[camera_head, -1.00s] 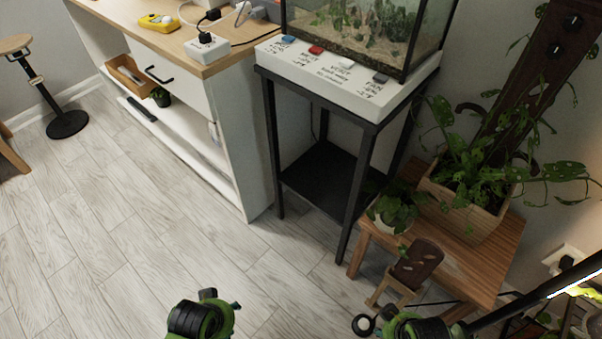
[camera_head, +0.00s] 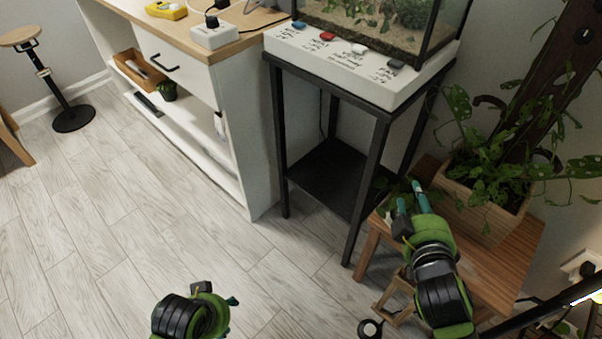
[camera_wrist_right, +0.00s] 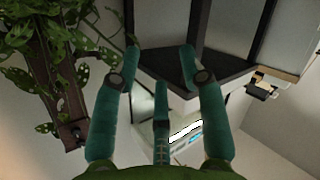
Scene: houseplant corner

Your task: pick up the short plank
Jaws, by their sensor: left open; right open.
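No short plank can be made out for sure now. The dark brown slotted piece seen earlier on the small wooden stand (camera_head: 392,303) is hidden behind my right arm. A tall dark board with round knobs (camera_head: 556,62) stands behind the large plant. My right gripper (camera_head: 410,195) is open over the wooden bench, in front of the small potted plant. In the right wrist view its teal fingers (camera_wrist_right: 160,66) are spread with nothing between them. My left gripper (camera_head: 231,301) is open low over the floor, its fingers mostly hidden by its wrist.
The wooden bench (camera_head: 500,270) carries a large leafy plant in a wooden planter (camera_head: 480,208). A black-framed stand (camera_head: 378,165) holds a glass tank beside it. A white cabinet (camera_head: 243,140) is left of that. Floor (camera_head: 120,215) at the left is clear.

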